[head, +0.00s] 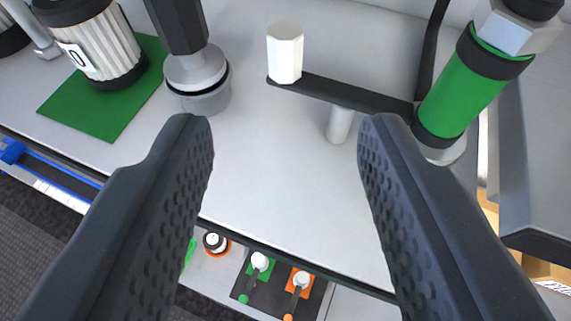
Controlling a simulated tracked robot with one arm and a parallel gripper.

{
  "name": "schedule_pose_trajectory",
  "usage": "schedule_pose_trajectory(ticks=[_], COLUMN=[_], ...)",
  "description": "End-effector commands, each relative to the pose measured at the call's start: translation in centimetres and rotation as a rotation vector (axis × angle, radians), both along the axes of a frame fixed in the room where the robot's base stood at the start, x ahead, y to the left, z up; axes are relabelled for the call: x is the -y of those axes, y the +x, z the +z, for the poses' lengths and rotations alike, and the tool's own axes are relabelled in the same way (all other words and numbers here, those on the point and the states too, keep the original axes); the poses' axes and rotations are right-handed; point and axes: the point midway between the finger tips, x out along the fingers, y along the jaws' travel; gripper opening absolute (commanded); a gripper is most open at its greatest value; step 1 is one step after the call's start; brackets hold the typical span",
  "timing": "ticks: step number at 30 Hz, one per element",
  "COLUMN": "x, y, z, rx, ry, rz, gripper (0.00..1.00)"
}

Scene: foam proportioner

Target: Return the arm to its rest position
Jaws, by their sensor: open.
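My gripper (285,130) is open, with its two dark, dimpled fingers wide apart. The gripper hangs over a light grey panel (270,185). A white faceted knob (285,53) on a black lever bar (345,92) stands beyond the fingertips, apart from them. The arm's rest position is not marked in this view.
A green cylinder (458,98) with black ends stands at right. A silver ribbed dial (100,48) sits on a green plate (90,115) at left. A dark handle on a grey fitting (195,72) stands near the left finger. Small valves (260,262) line the front below.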

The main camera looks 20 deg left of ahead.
Motion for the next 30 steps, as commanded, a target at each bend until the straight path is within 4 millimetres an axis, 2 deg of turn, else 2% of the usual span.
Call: schedule_pose_trajectory(ticks=[17, 20, 23, 30], x=[0.7, 2.3, 5.1, 11.9], y=[-0.6, -1.2, -2.7, -7.2], z=[-0.2, -1.6, -3.7, -10.4], rx=[0.002, 0.012, 0.033, 0.094], ry=[0.003, 0.010, 0.021, 0.036], rz=[-0.012, -0.051, -0.115, -0.264], gripper=[0.42, 0.42, 0.42, 0.42])
